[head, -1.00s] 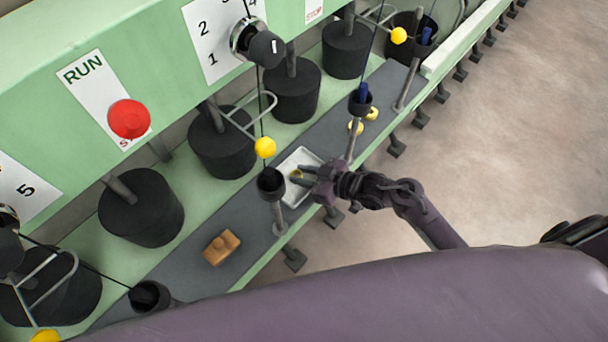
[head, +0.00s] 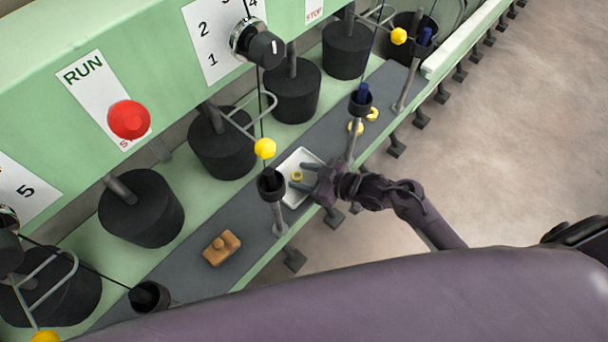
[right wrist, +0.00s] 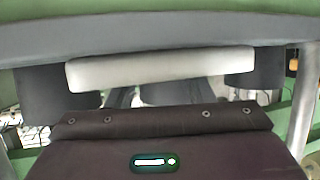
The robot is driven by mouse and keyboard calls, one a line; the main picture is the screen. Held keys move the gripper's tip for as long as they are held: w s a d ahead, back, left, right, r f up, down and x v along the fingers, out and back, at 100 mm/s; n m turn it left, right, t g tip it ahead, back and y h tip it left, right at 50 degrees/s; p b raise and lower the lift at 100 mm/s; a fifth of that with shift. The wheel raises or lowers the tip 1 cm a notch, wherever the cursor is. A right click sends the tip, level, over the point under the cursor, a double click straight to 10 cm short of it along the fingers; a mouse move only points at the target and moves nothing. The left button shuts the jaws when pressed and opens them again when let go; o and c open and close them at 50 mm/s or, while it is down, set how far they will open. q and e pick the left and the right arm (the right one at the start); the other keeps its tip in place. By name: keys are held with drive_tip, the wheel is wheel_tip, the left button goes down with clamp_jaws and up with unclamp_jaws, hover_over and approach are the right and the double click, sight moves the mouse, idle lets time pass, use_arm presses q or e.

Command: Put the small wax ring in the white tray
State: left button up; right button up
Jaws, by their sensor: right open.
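The white tray (head: 287,200) lies on the grey strip of the machine, in the middle of the head view. A small yellow wax ring (head: 297,175) lies inside it. My right gripper (head: 305,177) is open and empty, over the tray's right side, with its fingers just right of the ring and apart from it. In the right wrist view the tray (right wrist: 160,68) shows only as a pale side wall; the ring is hidden there. My left gripper is not in view.
Two more yellow rings (head: 372,114) (head: 355,128) lie farther up the strip beside a post with a dark cup (head: 360,103). Another post and cup (head: 271,184) stands close left of the tray. A wooden block with a knob (head: 221,248) lies lower left. Yellow-ended wire guides overhang the strip.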

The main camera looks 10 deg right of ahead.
drive_tip(key=v, duration=1.2)
drive_tip(key=s+d+f+m+g+h, duration=0.1)
drive_tip(key=s+d+f+m+h, duration=0.2)
drive_tip(key=f, duration=0.8)
drive_tip(key=s+d+f+m+h, duration=0.2)
drive_tip(key=d+f+h, duration=0.1)
drive_tip(key=f, duration=0.9)
drive_tip(key=s+a+f+m+g+h, duration=0.1)
drive_tip(key=s+f+g+h, duration=0.1)
drive_tip(key=s+f, duration=0.6)
drive_tip(key=s+a+f+m+g+h, duration=0.1)
drive_tip(key=s+f+g, duration=0.4)
drive_tip(key=s, duration=1.1)
wheel_tip(320, 180, down, 4)
drive_tip(key=shift+r+h, duration=0.2)
drive_tip(key=shift+h, duration=0.4)
